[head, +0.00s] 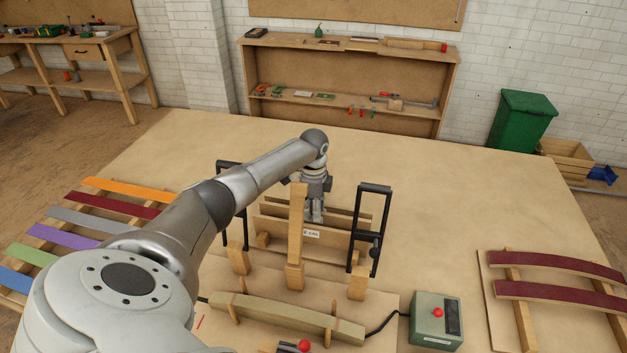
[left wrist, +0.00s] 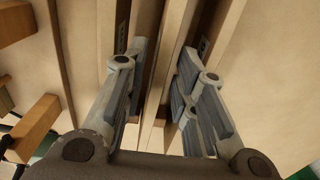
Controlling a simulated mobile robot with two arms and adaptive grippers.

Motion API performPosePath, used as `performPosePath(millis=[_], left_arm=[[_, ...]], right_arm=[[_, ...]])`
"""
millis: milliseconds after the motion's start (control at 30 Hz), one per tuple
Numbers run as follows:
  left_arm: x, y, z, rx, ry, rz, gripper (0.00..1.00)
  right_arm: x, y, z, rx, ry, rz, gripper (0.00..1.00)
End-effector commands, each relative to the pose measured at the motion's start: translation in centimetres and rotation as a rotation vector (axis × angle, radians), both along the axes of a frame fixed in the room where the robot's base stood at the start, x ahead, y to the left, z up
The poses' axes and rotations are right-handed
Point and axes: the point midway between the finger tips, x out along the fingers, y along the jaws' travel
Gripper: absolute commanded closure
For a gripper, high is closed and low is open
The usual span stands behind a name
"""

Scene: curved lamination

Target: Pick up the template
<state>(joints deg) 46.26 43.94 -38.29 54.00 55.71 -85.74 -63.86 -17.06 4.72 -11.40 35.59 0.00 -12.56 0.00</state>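My left gripper (head: 316,216) points down at upright thin wooden boards (head: 335,211) behind the middle of the clamping form. In the left wrist view, its two fingers (left wrist: 160,95) are spread on either side of narrow upright board edges (left wrist: 146,60), with a dark gap between the boards. I see no clear grip on them. A front board carries a small white label (head: 311,233). No piece is plainly marked as the template, and I cannot tell which board it is. A wooden upright (head: 296,240) partly hides the boards and gripper. My right gripper is not in view.
Black clamps (head: 371,230) stand on both sides of the boards. In front lie a long wooden beam (head: 290,316) and a control box (head: 437,320) with a red button. Coloured strips (head: 80,220) lie left; curved red strips (head: 560,292) lie right. The table's back is clear.

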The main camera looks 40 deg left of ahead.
Motion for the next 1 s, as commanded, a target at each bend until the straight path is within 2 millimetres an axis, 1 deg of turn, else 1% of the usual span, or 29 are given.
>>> performPosePath(millis=[33, 133, 167, 667, 767, 833, 1000], left_arm=[[0.0, 0.0, 0.0, 0.000, 0.000, 0.000, 0.85], [0.0, 0.0, 0.1, 0.000, 0.000, 0.000, 0.98], [0.0, 0.0, 0.1, 0.000, 0.000, 0.000, 1.00], [0.1, 0.0, 0.2, 0.000, -0.002, 0.000, 1.00], [0.1, 0.1, 0.9, 0.000, -0.004, 0.000, 1.00], [0.2, 0.1, 1.9, 0.001, -0.005, 0.000, 1.00], [0.1, 0.1, 5.4, 0.002, -0.007, -0.001, 1.00]], right_arm=[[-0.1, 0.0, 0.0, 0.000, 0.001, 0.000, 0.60], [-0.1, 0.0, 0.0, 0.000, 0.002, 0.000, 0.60], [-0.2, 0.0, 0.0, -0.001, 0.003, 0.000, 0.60], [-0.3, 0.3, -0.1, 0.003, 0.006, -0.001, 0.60], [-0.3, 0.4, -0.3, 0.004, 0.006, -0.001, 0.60], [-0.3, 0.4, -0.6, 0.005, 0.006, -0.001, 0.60], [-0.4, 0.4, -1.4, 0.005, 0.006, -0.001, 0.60]])
